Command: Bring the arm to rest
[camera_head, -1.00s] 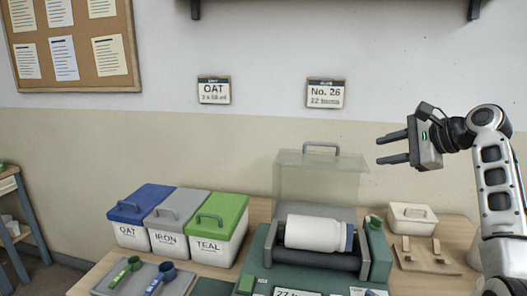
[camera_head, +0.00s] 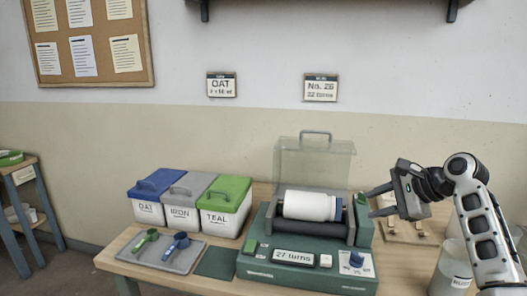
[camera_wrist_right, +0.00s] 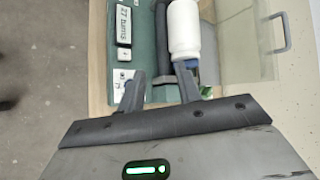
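My right gripper (camera_head: 376,202) is open and empty, with its two fingers apart, pointing left at the right end of the green roller machine (camera_head: 250,266) in the head view. In the right wrist view, the fingers of my right gripper (camera_wrist_right: 158,92) are spread with nothing between them. A white jar (camera_head: 306,205) with a blue end lies on its side on the machine's rollers; the jar (camera_wrist_right: 185,30) also shows in the right wrist view. The machine's display (camera_head: 294,258) reads 27 turns. My left gripper is not in view.
Lidded OAT (camera_head: 149,212), IRON (camera_head: 181,217) and TEAL (camera_head: 218,219) buckets stand on the table's left. A grey tray (camera_head: 185,262) holds a green and a blue scoop. A clear raised cover (camera_head: 314,165) stands behind the jar. A white container (camera_head: 452,272) stands at the right, near my arm.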

